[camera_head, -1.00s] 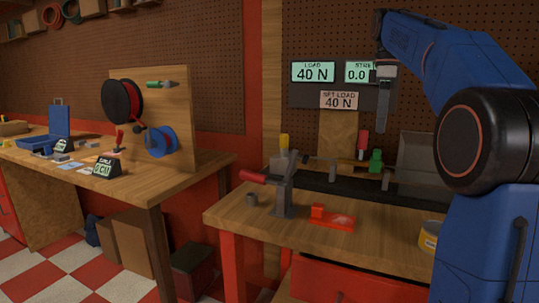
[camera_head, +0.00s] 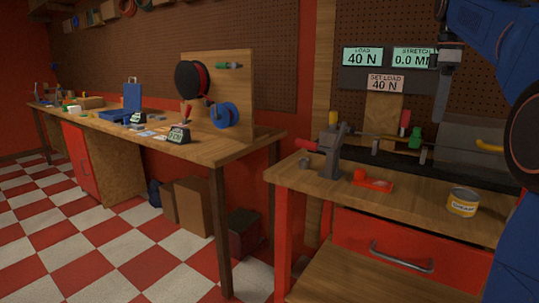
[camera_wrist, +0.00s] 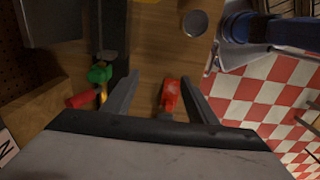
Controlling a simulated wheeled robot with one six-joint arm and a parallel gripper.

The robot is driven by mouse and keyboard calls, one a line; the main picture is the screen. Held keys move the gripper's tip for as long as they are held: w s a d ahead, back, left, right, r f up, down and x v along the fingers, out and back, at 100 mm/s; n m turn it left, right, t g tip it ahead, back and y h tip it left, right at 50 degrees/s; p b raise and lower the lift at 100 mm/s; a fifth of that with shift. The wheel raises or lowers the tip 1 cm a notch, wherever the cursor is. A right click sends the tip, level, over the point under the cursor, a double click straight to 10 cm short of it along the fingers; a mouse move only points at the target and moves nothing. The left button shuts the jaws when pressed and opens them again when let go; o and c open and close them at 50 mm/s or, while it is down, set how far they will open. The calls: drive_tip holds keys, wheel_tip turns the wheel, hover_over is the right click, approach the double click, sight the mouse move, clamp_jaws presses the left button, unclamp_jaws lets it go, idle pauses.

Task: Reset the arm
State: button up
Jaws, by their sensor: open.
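My blue arm (camera_head: 490,40) rises at the right edge of the head view. My gripper (camera_head: 440,110) hangs down from it above the right workbench, in front of the display panel. In the wrist view my gripper (camera_wrist: 165,95) shows two dark fingers spread apart with nothing between them touching. A red part (camera_wrist: 170,95) on the bench shows between the fingers, below and apart from them.
The right bench (camera_head: 420,205) holds a grey vise (camera_head: 332,155), a red block on a red plate (camera_head: 373,182), a labelled tin (camera_head: 463,201) and a green-handled item (camera_head: 415,138). The left bench (camera_head: 230,146) carries spools. Checkered floor (camera_head: 130,245) is open at left.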

drive_tip(key=s+a+f+m+t, duration=0.2)
drive_tip(key=s+a+f+m, duration=0.4)
drive_tip(key=s+a+f, duration=0.65)
drive_tip(key=s+a+f+m+t, duration=0.1)
drive_tip(key=s+f+m, duration=0.1)
drive_tip(key=s+f, duration=0.7)
drive_tip(key=s+a+f+m+t, duration=0.1)
drive_tip(key=s+a+f+m, duration=0.1)
drive_tip(key=s+f, duration=0.6)
wheel_tip(320, 180, down, 6)
drive_tip(key=shift+s+a+f+m+t, duration=0.15)
drive_tip(key=shift+s+m+t, duration=0.25)
drive_tip(key=shift+m, duration=0.2)
